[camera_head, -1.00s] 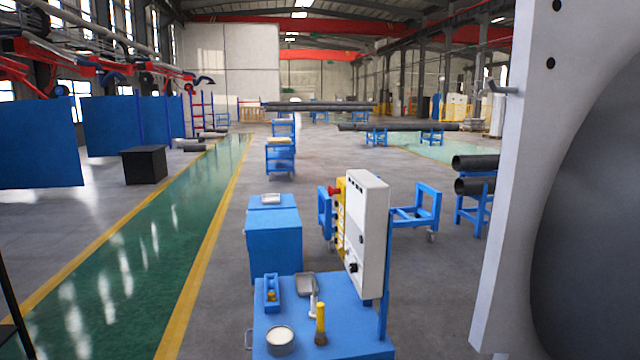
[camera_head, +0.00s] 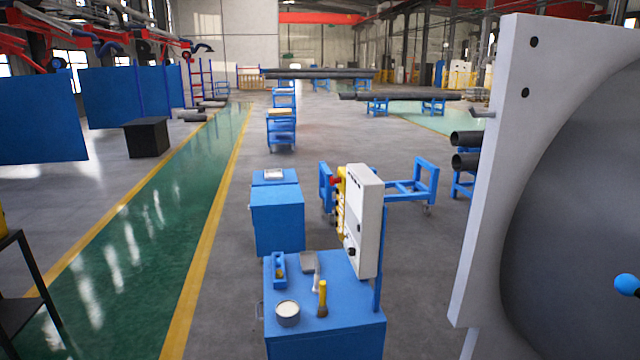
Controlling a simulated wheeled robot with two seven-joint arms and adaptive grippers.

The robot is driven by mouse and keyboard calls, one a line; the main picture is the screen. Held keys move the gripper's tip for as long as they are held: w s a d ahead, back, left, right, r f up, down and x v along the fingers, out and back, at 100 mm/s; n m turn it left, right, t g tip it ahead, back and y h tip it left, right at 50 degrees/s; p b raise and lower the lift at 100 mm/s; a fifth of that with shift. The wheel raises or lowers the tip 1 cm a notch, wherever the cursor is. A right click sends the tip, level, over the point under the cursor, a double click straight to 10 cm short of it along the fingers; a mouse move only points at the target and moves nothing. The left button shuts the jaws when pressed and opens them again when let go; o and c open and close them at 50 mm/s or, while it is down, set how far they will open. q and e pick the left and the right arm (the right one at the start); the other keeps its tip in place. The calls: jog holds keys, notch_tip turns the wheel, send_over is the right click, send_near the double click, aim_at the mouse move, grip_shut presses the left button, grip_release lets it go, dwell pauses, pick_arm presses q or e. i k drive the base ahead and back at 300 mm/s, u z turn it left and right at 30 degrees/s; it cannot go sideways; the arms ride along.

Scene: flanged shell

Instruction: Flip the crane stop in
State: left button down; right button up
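A yellow crane control pendant (camera_head: 341,207) hangs at the left side of a white control box (camera_head: 362,218). A red knob (camera_head: 336,180) sticks out to the left near its top. Which part is the crane stop, and its setting, I cannot tell at this size. The box is mounted above a blue cart (camera_head: 335,325). The flanged shell, with a pale flange (camera_head: 488,190) and dark grey inside (camera_head: 585,200), fills the right side. Neither of my grippers is in view.
A tin (camera_head: 287,313), a yellow-handled brush (camera_head: 322,298) and a small tray (camera_head: 308,262) are on the cart. A blue cabinet (camera_head: 277,220) stands behind it. A blue ball (camera_head: 627,285) shows at the right edge. The green walkway (camera_head: 140,220) is clear.

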aim_at(332, 180)
jog(key=u, duration=0.45)
jog(key=i, duration=0.6)
jog(key=u, duration=0.65)
jog(key=i, duration=0.7)
jog(key=z, duration=0.85)
jog(key=i, duration=0.85)
jog(key=z, duration=0.9)
